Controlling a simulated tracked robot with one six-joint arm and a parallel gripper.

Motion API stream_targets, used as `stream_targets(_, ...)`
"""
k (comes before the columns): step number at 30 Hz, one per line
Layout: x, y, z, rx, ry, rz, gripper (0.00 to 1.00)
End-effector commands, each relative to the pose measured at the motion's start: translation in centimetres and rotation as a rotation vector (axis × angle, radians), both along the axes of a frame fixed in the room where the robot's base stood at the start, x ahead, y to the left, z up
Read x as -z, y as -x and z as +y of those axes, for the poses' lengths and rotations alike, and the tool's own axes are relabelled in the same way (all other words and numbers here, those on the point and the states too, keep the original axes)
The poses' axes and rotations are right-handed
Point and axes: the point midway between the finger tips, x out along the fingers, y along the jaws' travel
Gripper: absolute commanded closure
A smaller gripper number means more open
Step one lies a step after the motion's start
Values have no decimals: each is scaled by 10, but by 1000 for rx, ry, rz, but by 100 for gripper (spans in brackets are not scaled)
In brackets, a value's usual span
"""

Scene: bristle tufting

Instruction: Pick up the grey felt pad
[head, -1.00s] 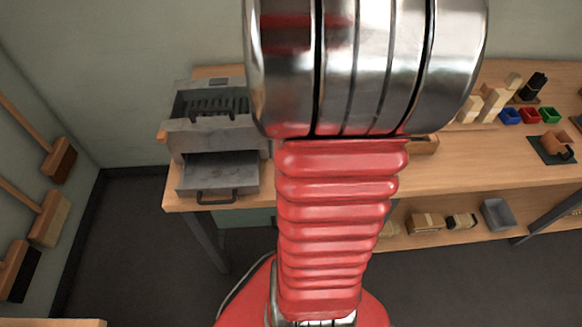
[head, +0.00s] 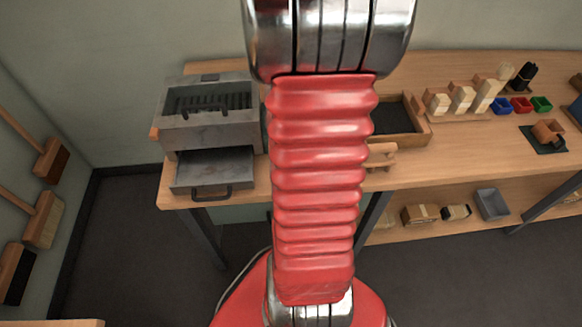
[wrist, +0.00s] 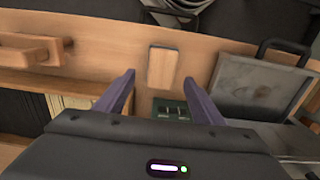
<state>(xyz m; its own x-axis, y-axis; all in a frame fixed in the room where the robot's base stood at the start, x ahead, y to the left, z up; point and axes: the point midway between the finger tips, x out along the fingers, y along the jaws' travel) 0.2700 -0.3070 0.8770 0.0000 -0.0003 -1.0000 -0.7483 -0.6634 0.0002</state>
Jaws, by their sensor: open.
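No plainly grey felt pad stands out in either view. In the wrist view, a small wooden block (wrist: 163,68) with a thin dark grey rim at its upper edge lies on the bench near its edge. Whether that dark layer is felt, I cannot tell. My gripper (wrist: 158,77) is open and empty, its two dark fingers pointing at the block, one towards each side of it. The block shows in the gap between the fingertips; its height distance from them is unclear. In the head view my red arm covers this part of the bench.
A grey metal box (head: 208,125) with a pulled-out handled tray (head: 213,168) stands at left; the tray (wrist: 262,88) is right of my fingers in the wrist view. A wooden tray (head: 425,128) with dark interior stands right of my arm.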

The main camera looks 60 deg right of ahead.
Motion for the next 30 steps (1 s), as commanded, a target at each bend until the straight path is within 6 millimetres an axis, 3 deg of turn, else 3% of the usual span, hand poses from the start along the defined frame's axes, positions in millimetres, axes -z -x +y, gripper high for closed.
stream_targets(8, 6, 0, 1, -1, -2, 2, 38)
stream_targets(19, 47, -2, 4, -1, -1, 1, 38)
stream_targets(30, 52, -2, 3, -1, 0, 0, 38)
